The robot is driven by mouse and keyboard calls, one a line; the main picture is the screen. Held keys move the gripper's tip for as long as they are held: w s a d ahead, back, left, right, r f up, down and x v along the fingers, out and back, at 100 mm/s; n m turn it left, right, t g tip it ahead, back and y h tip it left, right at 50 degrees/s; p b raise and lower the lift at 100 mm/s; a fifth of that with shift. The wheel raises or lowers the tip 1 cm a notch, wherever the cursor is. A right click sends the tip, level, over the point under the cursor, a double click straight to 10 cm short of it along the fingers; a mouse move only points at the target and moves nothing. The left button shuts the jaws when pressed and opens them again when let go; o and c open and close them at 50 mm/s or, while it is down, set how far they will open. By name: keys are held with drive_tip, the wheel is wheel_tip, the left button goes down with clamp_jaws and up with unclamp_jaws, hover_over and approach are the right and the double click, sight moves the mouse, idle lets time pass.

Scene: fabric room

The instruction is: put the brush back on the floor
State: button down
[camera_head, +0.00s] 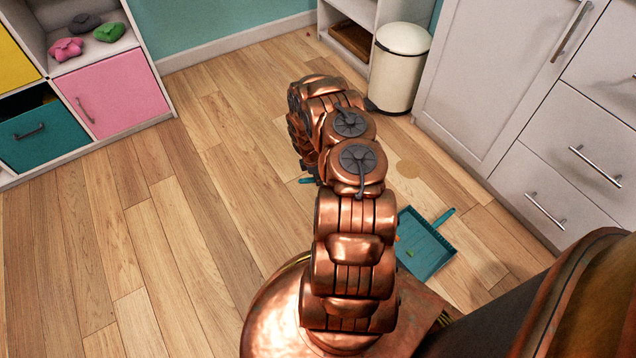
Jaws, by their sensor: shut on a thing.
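My gripper (313,172) is mostly hidden behind my copper arm; only a small dark part shows at the arm's left side, low over the wooden floor (210,230). It is shut on the brush (306,181), of which only a short teal piece shows beside the arm. The rest of the brush is hidden, and I cannot tell whether it touches the floor.
A teal dustpan (428,254) with small colourful bits lies on the floor right of my arm. A cream bin (398,70) and white cabinets (500,75) stand at the right. A cubby shelf (150,62) stands at the left.

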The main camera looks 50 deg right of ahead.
drive_tip(key=shift+f+b, duration=0.35)
drive_tip(key=shift+f, duration=0.95)
drive_tip(key=shift+a+f, duration=0.1)
drive_tip(key=shift+f, duration=0.2)
drive_tip(key=shift+s+f+b, duration=0.15)
drive_tip(key=shift+f+b, duration=0.15)
drive_tip(key=shift+f, duration=0.1)
drive_tip(key=c, duration=1)
unclamp_jaws()
drive_tip(key=shift+r, duration=0.1)
